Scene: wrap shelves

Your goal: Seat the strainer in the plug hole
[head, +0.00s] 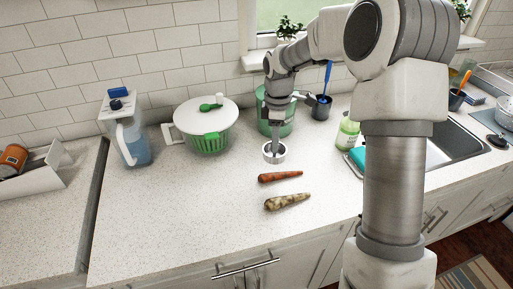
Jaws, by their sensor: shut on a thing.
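My gripper (274,142) points down over the counter, left of the sink, and is shut on a small round pale-rimmed piece (274,158), which looks like the strainer. This piece is at or just above the counter top; I cannot tell whether it touches. The sink (452,143) is at the right, partly behind my arm. Its plug hole does not show.
An orange carrot (279,177) and a mottled root (287,201) lie in front of the gripper. A green bin (265,121) stands close behind it. A salad spinner (207,138) is at left; a soap bottle (347,134) and a teal sponge (357,157) are near the sink.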

